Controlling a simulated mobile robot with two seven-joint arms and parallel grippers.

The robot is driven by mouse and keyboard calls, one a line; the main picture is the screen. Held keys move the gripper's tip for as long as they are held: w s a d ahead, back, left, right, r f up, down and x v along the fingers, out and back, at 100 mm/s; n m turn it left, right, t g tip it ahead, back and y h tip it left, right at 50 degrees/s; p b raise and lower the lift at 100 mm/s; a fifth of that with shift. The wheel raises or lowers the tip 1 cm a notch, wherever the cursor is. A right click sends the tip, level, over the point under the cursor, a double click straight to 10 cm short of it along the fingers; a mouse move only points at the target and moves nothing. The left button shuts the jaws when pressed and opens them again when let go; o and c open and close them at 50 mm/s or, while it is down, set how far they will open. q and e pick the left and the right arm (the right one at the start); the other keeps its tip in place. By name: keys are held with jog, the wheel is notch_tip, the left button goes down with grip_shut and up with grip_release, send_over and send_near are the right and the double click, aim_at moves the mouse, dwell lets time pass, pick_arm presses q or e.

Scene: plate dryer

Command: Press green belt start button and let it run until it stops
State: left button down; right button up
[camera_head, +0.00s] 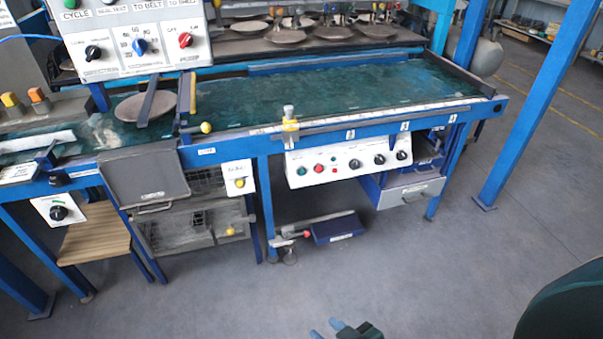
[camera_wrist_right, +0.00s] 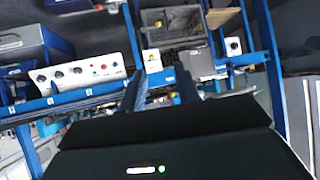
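A white control panel (camera_head: 345,160) hangs under the front rail of the belt table. On its left end are a green button (camera_head: 302,171) and a red button (camera_head: 318,168), with several black knobs to the right. The same white panel (camera_wrist_right: 78,78) shows upside down at the left of the right wrist view. The green belt (camera_head: 300,95) carries a round plate (camera_head: 145,106) at its left end. My right gripper (camera_head: 328,328) is at the bottom edge of the head view, well short of the panel. In the wrist view its fingers (camera_wrist_right: 161,92) are apart and empty. My left gripper is out of view.
An upper panel (camera_head: 135,40) has another green button and several knobs. A small box with a yellow button (camera_head: 238,178) is left of the white panel. A blue pedal (camera_head: 337,228) lies below. A blue post (camera_head: 535,100) stands at right. The front floor is clear.

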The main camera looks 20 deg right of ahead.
grip_shut()
dwell(1.3)
